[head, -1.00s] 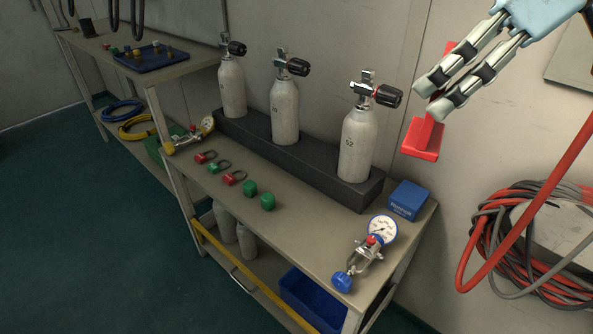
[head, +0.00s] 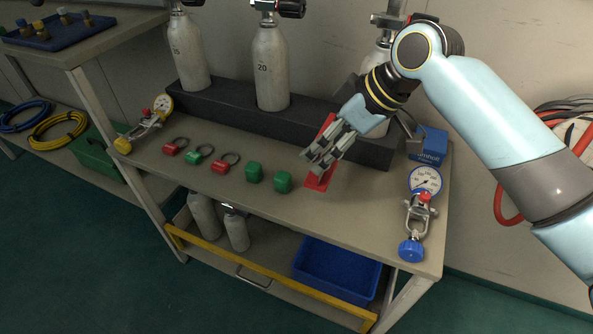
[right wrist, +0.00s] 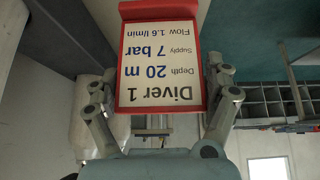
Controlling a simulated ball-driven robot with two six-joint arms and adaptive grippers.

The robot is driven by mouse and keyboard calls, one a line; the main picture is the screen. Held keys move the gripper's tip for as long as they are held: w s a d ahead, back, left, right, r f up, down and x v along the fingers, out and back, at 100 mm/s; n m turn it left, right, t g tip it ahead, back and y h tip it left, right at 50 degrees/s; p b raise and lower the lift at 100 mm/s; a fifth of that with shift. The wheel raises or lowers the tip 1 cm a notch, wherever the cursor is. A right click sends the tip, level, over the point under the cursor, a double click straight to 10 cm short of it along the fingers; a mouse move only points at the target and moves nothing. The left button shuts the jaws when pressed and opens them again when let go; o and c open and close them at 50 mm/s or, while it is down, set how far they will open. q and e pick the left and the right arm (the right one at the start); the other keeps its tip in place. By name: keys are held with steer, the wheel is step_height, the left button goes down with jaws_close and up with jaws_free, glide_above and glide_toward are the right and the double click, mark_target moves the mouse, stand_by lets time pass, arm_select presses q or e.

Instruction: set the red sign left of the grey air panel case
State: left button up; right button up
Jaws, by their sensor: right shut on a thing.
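The red sign (head: 318,181) is in my right gripper (head: 314,163), in front of the dark cylinder rack and right of the green caps. I cannot tell whether its foot touches the bench top. In the right wrist view the sign (right wrist: 160,70) shows a white face with upside-down print, "Diver 1", "20 m", "7 bar", between the fingers of my right gripper (right wrist: 163,88). My fingers and arm hide part of the sign in the head view. I cannot make out the grey air panel case in these frames. My left gripper is not in view.
Green caps (head: 283,182), red and green ringed caps and a yellow-knobbed gauge stand left. A blue-knobbed regulator (head: 418,214) and a blue box (head: 431,143) stand right. The dark rack (head: 235,107) holds cylinders behind. The front bench strip (head: 330,222) is clear.

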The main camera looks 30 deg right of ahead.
mark_target(320, 183)
steer(key=shift+f+b, duration=0.65)
steer(key=shift+f, duration=2.5)
steer(key=shift+f, duration=0.1)
steer(key=o, duration=1)
steer(key=shift+o, duration=0.2)
